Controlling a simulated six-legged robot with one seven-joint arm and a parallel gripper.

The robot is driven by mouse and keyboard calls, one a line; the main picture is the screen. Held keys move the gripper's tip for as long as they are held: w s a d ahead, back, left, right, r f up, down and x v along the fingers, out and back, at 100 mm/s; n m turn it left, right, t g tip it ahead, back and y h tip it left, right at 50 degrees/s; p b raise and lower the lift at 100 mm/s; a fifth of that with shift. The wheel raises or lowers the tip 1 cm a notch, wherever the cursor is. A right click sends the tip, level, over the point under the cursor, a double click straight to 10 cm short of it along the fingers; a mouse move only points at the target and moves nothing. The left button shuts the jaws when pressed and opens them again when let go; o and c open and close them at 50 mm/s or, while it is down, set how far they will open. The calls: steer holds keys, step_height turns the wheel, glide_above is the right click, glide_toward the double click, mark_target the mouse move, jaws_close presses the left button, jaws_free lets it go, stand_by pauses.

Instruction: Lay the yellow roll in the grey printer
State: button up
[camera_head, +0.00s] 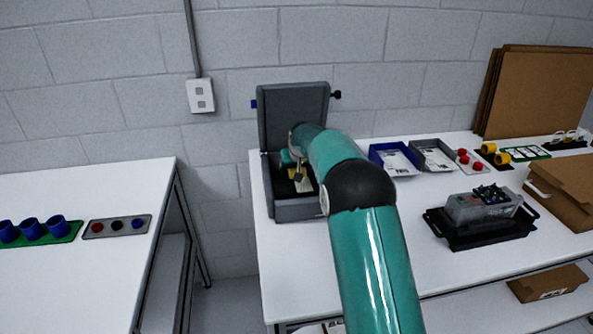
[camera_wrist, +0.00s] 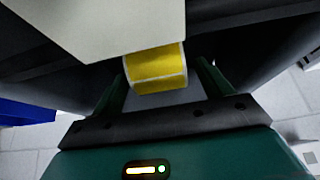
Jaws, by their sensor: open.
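The grey printer (camera_head: 293,112) stands at the left end of the right-hand table, with its lid upright and open. My gripper (camera_head: 297,172) reaches down into it, partly hidden by my own arm. A small patch of the yellow roll (camera_head: 304,185) shows inside the printer beside the gripper. In the wrist view the yellow roll (camera_wrist: 158,72), with a pale edge, lies between the two fingers of my gripper (camera_wrist: 163,82). The fingers are open, with a visible gap on each side of the roll. What the roll rests on is hidden.
A blue tray (camera_head: 395,159), a grey tray (camera_head: 433,155) and a black tray (camera_head: 480,238) with a device stand to the right. A separate table (camera_head: 85,270) stands left across a gap.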

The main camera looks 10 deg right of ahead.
steer(key=s+f+v, duration=0.1)
steer(key=s+v, duration=0.1)
steer(key=v, duration=0.9)
steer(key=s+f+v, duration=0.2)
steer(key=v, duration=1)
steer(key=s+r, duration=0.4)
steer(key=s, duration=1)
steer(key=s+f, duration=0.3)
steer(key=s, duration=0.8)
steer(key=s+f, duration=0.3)
steer(key=s, duration=0.8)
steer(key=shift+s+f, duration=0.25)
steer(key=shift+s, duration=0.15)
steer(key=c, duration=0.9)
steer(key=shift+d, duration=0.2)
